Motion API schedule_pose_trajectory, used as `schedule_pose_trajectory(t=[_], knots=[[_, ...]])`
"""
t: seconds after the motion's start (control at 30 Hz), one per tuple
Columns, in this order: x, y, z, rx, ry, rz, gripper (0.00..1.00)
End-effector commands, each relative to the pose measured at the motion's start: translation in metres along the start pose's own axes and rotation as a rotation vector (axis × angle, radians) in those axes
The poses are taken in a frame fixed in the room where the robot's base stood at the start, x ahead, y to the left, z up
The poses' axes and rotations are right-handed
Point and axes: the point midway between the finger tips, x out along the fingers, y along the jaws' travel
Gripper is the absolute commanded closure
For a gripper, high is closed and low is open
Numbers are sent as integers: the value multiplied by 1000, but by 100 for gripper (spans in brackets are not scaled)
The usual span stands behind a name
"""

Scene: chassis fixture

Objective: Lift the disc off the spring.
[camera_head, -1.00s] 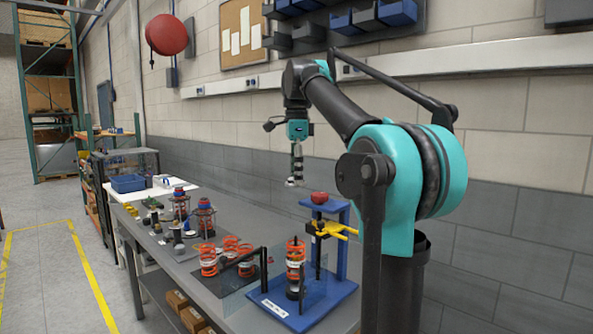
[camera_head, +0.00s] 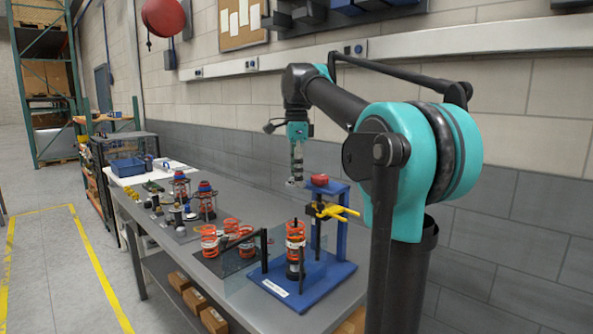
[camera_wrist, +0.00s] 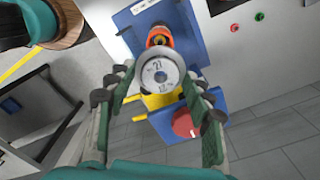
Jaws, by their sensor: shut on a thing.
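A pale grey metal disc (camera_wrist: 158,75) with dark number marks is held between the fingertips of my gripper (camera_wrist: 160,78) in the wrist view. In the head view my gripper (camera_head: 296,176) hangs pointing down, with the small disc (camera_head: 294,182) at its lower end. An orange coil spring (camera_head: 295,238) stands upright on the blue fixture base (camera_head: 318,283). The disc is above the spring with a visible gap between them in the head view. In the wrist view the orange spring (camera_wrist: 158,36) shows beyond the disc, partly hidden by it.
A blue post stand with a red button (camera_head: 319,180) and a yellow clamp (camera_head: 332,211) stands close beside the spring. A clear shield (camera_head: 245,283) is at the fixture's left. More orange springs (camera_head: 209,240) and assembled parts stand farther left on the grey bench.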

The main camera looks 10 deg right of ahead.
Motion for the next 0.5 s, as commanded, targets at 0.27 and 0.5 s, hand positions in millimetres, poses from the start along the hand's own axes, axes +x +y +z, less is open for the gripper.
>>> schedule_pose_trajectory(t=[0.27, 0.5], knots=[[16, 0, 0, 0, 0, 0, 81], [28, 0, 0, 0, 0, 0, 81]])
